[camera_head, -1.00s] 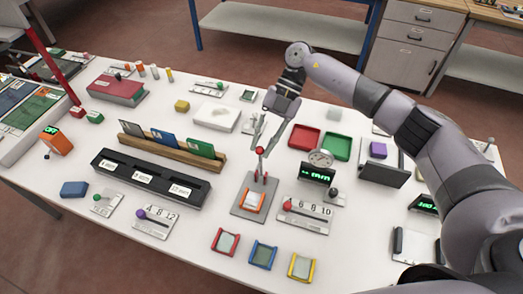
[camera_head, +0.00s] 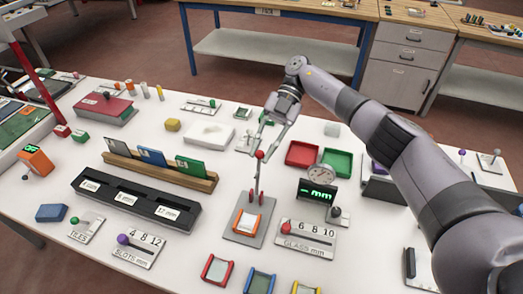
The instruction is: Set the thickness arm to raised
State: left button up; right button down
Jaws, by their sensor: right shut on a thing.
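The thickness arm (camera_head: 257,178) is a thin grey lever with a red ball knob (camera_head: 259,155) on top. It stands nearly upright from a grey base plate (camera_head: 233,236) near the table's middle. An orange-sided holder with a pale block (camera_head: 247,221) sits on that plate below the arm. My right gripper (camera_head: 262,146) reaches down from behind and is shut at the red knob. Its fingertips partly overlap the knob in this view. My left gripper is not in view.
A dial gauge (camera_head: 320,178) and a green "mm" display (camera_head: 317,191) stand to the right. The GLASS mm slider (camera_head: 305,238) is just right of the plate. A black slotted rack (camera_head: 135,203) lies left. Red (camera_head: 302,154) and green (camera_head: 337,163) trays lie behind.

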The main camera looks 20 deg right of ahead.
jog(key=shift+s+d+f, duration=0.15)
jog(key=shift+d+f, duration=0.05)
jog(key=shift+f, duration=0.2)
jog(key=c, duration=1.9)
grip_release()
jog(key=o, duration=0.4)
jog(key=shift+d+r, duration=0.15)
jog(key=shift+o, duration=0.2)
jog(key=shift+r, duration=0.15)
notch_tip(320, 180, up, 10)
